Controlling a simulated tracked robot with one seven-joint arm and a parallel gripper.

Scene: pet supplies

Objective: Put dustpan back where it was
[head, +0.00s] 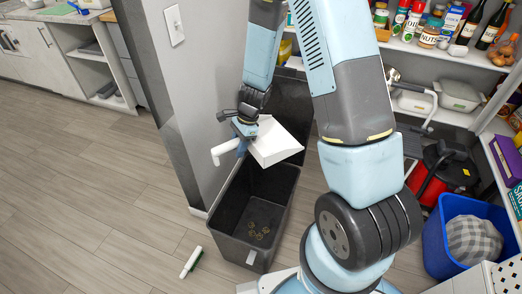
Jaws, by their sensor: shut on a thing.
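The white dustpan (273,143) is in the head view, tilted, above the rim of an open black bin. My gripper (243,121) is shut on the dustpan, near its handle end at the left; the fingers are small and partly hidden. A white bent handle piece (223,153) sticks out to the left below the gripper. The black bin (278,200) stands on the floor below, with several small brown pieces (259,231) at its bottom.
A blue bin (440,245) with a grey checked item and a red vacuum (437,183) stand at the right. Stocked shelves (455,55) are behind. The wood floor at left is clear.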

